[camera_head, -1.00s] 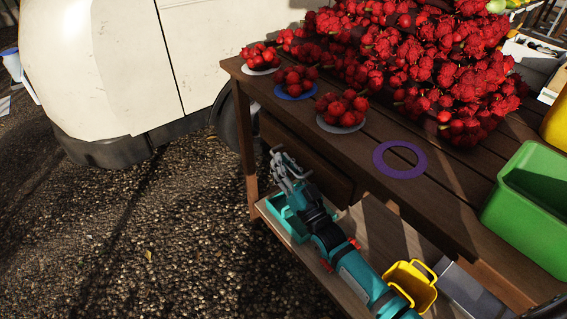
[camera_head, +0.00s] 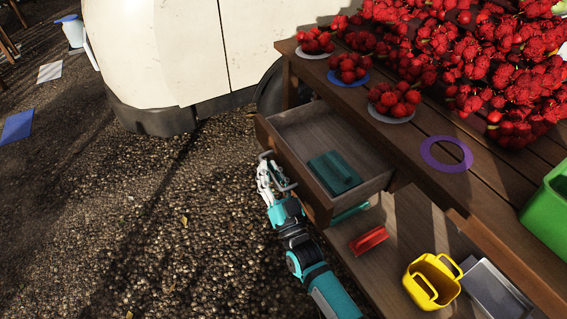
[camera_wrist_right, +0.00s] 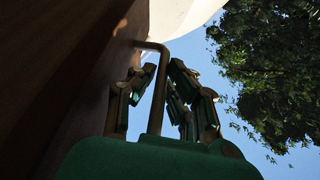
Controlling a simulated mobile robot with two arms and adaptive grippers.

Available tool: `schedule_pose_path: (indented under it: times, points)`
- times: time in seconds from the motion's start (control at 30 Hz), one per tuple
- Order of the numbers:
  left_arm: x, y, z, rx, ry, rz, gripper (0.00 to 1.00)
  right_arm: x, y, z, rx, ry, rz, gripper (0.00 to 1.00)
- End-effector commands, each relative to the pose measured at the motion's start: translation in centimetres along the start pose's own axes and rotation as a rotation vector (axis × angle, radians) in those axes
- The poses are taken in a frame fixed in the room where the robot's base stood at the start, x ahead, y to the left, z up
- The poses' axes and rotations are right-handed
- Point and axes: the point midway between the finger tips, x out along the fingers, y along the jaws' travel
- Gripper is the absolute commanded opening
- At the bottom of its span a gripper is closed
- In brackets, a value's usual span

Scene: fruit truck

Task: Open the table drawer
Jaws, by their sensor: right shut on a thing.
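The table drawer (camera_head: 268,140) is pulled out from the wooden table (camera_head: 440,185), and its inside shows. A flat teal object (camera_head: 334,172) lies in it. My right gripper (camera_head: 268,166) is at the drawer's front face, shut on the drawer handle (camera_head: 287,186). In the right wrist view, the bent metal handle (camera_wrist_right: 158,90) passes between the fingers of the gripper (camera_wrist_right: 150,95), beside the dark drawer front (camera_wrist_right: 75,70). My left gripper is not in view.
Red fruit on plates (camera_head: 391,100) and a large fruit pile (camera_head: 480,60) stand on the tabletop, with a purple ring (camera_head: 429,160) and green bin (camera_head: 550,215). The lower shelf holds a yellow basket (camera_head: 432,283) and a red object (camera_head: 368,240).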

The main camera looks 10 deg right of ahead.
Motion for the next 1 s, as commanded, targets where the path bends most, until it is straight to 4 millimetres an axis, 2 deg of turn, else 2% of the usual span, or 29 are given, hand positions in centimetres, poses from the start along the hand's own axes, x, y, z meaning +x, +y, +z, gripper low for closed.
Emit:
schedule_pose_path:
  times: [0.2,0.5,0.53,0.6,0.87,1.0]
  points:
    - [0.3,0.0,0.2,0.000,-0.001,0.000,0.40,-0.5,-0.8,0.5,-0.001,-0.007,0.001,0.00]
    - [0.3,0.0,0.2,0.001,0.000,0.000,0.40,-0.5,-0.9,0.6,-0.002,-0.008,0.001,0.00]
    - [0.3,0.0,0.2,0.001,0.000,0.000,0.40,-0.5,-0.9,0.6,-0.002,-0.009,0.001,0.13]
    - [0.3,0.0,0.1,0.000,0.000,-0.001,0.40,-0.5,-0.9,0.6,-0.002,-0.008,0.001,0.21]
    - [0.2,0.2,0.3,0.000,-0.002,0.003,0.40,-0.4,-0.9,0.4,-0.001,-0.004,0.001,0.21]
    - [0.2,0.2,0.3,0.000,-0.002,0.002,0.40,-1.5,-0.9,0.4,-0.001,-0.006,0.001,0.21]
